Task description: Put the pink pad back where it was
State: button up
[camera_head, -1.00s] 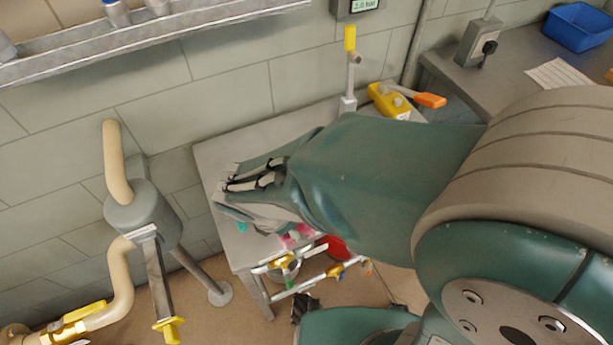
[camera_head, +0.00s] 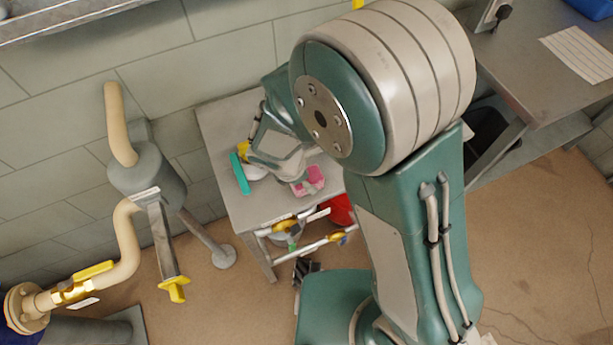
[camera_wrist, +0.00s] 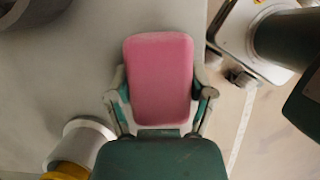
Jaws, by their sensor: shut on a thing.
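The pink pad (camera_wrist: 160,78) is a rounded block held between the two fingers of my gripper (camera_wrist: 161,105) in the wrist view. The fingers press on its two long sides. In the head view the pad (camera_head: 312,180) shows over the front part of the grey table (camera_head: 262,211), close to its front edge. My gripper (camera_head: 298,185) points down there, partly hidden by my arm. I cannot tell whether the pad touches the tabletop.
A teal item (camera_head: 240,174) and a yellow-topped item (camera_head: 244,150) are left of my gripper. A red bucket (camera_head: 340,209) shows below the tabletop. A valve pipe (camera_head: 146,180) stands further left. My arm hides the table's right side.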

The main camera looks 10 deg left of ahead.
jog(key=o, duration=1.1)
jog(key=shift+f, duration=0.1)
jog(key=shift+o, duration=0.2)
jog(key=v, duration=1.2)
jog(key=shift+d, duration=0.1)
